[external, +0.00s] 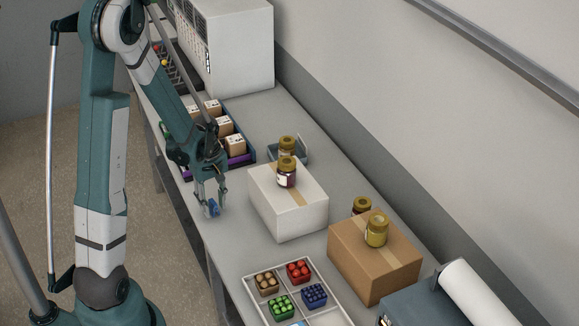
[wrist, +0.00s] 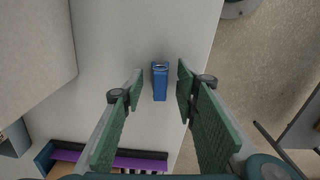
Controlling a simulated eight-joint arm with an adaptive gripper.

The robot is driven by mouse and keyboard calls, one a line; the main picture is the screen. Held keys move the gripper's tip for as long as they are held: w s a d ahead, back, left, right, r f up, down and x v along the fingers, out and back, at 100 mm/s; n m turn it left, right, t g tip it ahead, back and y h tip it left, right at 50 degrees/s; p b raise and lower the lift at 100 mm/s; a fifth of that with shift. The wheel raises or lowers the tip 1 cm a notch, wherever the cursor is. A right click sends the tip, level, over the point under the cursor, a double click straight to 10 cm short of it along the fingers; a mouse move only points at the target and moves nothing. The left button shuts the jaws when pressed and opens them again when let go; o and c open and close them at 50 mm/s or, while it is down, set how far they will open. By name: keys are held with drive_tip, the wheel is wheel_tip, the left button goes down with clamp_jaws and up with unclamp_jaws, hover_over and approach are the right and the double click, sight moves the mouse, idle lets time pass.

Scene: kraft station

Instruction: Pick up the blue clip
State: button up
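The blue clip (wrist: 160,82) lies on the grey table near its edge in the wrist view. It is between the two green-padded fingers of my gripper (wrist: 160,88), with a gap on each side. My gripper is open. In the external view my gripper (external: 211,208) points down near the table's left edge, and the blue clip (external: 213,207) shows between its fingers, partly hidden by them. I cannot tell the exact height of the fingertips above the table.
A white box (external: 288,205) with a jar (external: 287,172) on top stands just right of my gripper. A purple-edged tray (external: 242,160) of small boxes lies behind it. A brown box (external: 374,262) and a divided tray (external: 334,302) are nearer the front. The table edge is close.

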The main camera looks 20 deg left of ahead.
sight(213, 202)
drive_tip(key=shift+c, duration=0.5)
drive_tip(key=c, duration=0.7)
drive_tip(key=shift+r, duration=0.15)
drive_tip(key=shift+r, duration=4.85)
